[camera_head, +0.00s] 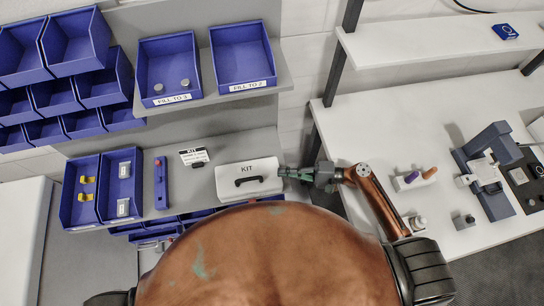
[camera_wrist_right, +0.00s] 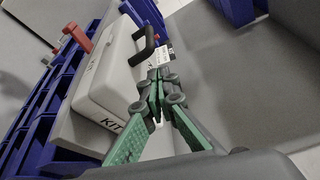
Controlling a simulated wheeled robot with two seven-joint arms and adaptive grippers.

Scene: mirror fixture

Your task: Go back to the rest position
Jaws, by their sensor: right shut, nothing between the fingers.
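My right gripper (camera_head: 285,173) is shut and empty, with green fingers, just at the right end of the white KIT case (camera_head: 262,168) in the head view. The case lies on the grey bench with its black handle showing. In the wrist view my right gripper (camera_wrist_right: 158,78) has its fingertips together in front of the KIT case (camera_wrist_right: 105,75) and its handle (camera_wrist_right: 143,45). I cannot tell if the fingers touch the case. My left gripper is not in view.
Blue bins (camera_head: 243,52) labelled FILL TO stand on a shelf above the bench. A KIT card (camera_head: 192,154) and a blue tool (camera_head: 160,183) lie left of the case. A white table (camera_head: 400,115) with a fixture (camera_head: 487,170) stands right, beside my right arm.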

